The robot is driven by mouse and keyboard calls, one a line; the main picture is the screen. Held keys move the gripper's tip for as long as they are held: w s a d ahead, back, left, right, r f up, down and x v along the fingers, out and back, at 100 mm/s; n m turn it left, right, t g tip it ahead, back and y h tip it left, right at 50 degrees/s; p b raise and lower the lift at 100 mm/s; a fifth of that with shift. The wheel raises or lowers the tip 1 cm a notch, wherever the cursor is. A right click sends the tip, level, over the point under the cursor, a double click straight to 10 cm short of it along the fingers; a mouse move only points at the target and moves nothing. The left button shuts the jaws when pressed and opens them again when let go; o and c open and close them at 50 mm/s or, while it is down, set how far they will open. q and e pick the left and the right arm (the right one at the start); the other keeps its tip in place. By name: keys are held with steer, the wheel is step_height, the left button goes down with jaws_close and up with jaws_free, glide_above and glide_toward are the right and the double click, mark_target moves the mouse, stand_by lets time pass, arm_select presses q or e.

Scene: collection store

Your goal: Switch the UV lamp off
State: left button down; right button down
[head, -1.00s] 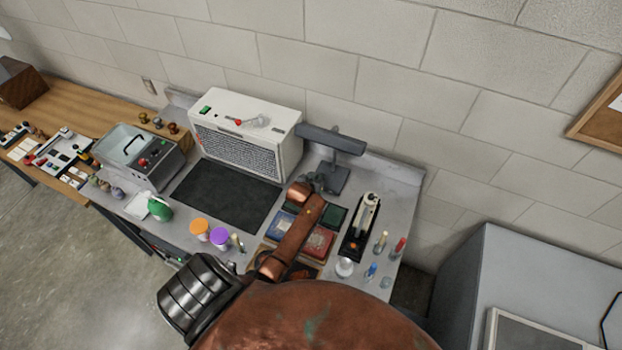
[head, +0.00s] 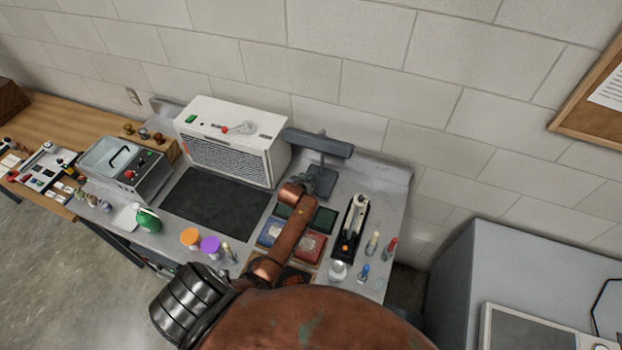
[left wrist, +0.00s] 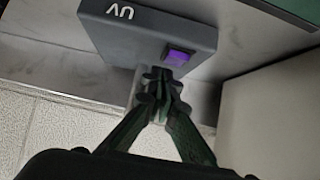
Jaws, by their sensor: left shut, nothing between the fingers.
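The UV lamp (head: 318,143) is dark grey, with a long horizontal head on a stand at the back of the grey bench. In the left wrist view its base (left wrist: 120,22) shows upside-down "UV" lettering. A purple rocker switch (left wrist: 180,57) is set in that base near one corner. My left gripper (left wrist: 160,82) is shut and empty, its fingertips just beside the switch; whether they touch it I cannot tell. In the head view the left gripper (head: 309,184) is small and partly hidden behind my copper-coloured wrist, by the lamp's base. My right gripper is not in view.
A white vented box (head: 228,143) stands left of the lamp, with a dark mat (head: 215,203) before it. A black stand with a white device (head: 352,225) is to the right. Coloured trays (head: 311,246) lie under my arm. The wall is close behind.

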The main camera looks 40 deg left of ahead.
arm_select(q)
steer(key=shift+r+p, duration=0.55)
steer(key=shift+r, duration=0.05)
steer(key=r+p, duration=0.3)
steer(key=shift+w+r, duration=0.25)
steer(key=shift+r, duration=0.05)
steer(key=w+r+b+v, duration=0.1)
steer(key=v, duration=0.8)
steer(key=shift+r, duration=0.2)
steer(key=shift+s+a, duration=0.1)
steer(key=shift+a, duration=0.1)
